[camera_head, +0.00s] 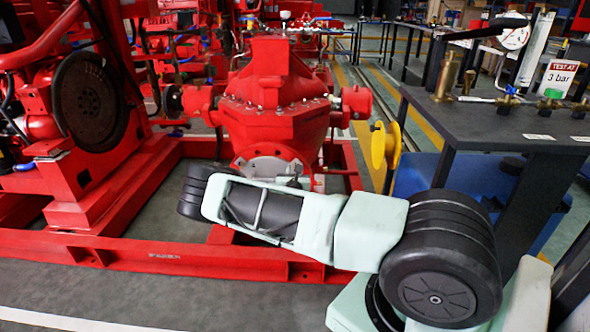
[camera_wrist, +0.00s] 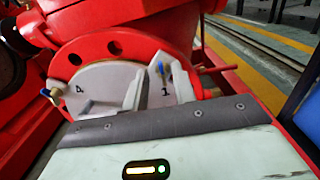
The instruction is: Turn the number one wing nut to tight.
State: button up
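The number one wing nut (camera_wrist: 160,69) shows in the wrist view as a small blue and brass piece near the top right of a round grey plate (camera_wrist: 110,75), just above the printed "1". My gripper (camera_wrist: 158,80) is open, one finger on each side of the "1". The wing nut appears in the gap near the fingertips; I cannot tell whether either finger touches it. Another wing nut (camera_wrist: 54,94) sits at the plate's left edge by the "4". The lower plate is hidden behind my gripper. In the head view my arm covers part of the plate (camera_head: 268,164).
The plate is on a red pump (camera_head: 275,95) on a red base frame (camera_head: 180,255). A yellow round piece (camera_head: 386,145) stands right of it. A dark bench (camera_head: 500,120) with a gauge and fittings is at the right. Grey floor lies in front.

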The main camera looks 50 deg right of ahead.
aim_at(295, 165)
jog(key=shift+x, duration=1.65)
grip_shut()
jog(key=shift+f+b, duration=0.15)
jog(key=shift+b, duration=0.2)
